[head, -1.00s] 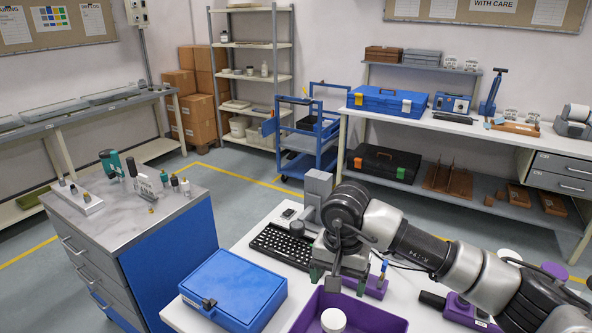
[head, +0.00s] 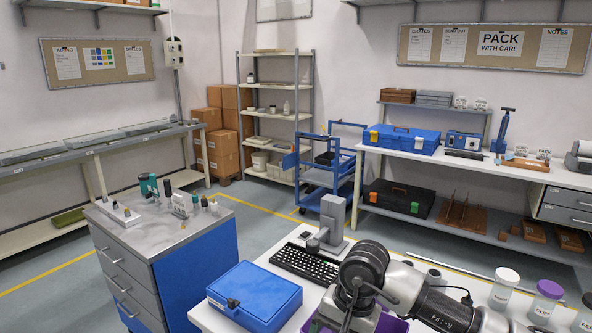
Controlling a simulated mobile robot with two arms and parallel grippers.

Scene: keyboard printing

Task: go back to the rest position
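My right arm comes in from the lower right, and its gripper (head: 340,318) hangs at the bottom edge of the head view, over the near white table. Its fingertips are cut off by the picture edge, so I cannot see whether it is open or holds anything. A purple bin (head: 393,325) shows partly behind and below it. A black keyboard (head: 300,264) lies on the table just left of and behind the gripper, apart from it. A grey upright stand (head: 333,217) stands behind the keyboard. My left gripper is not in view.
A closed blue case (head: 255,295) lies at the table's left front. Lidded jars, one white-capped (head: 504,288) and one purple-capped (head: 546,302), stand at the right. A drawer cabinet (head: 165,262) stands left, and a blue cart (head: 327,170) behind. Floor shows between cabinet and table.

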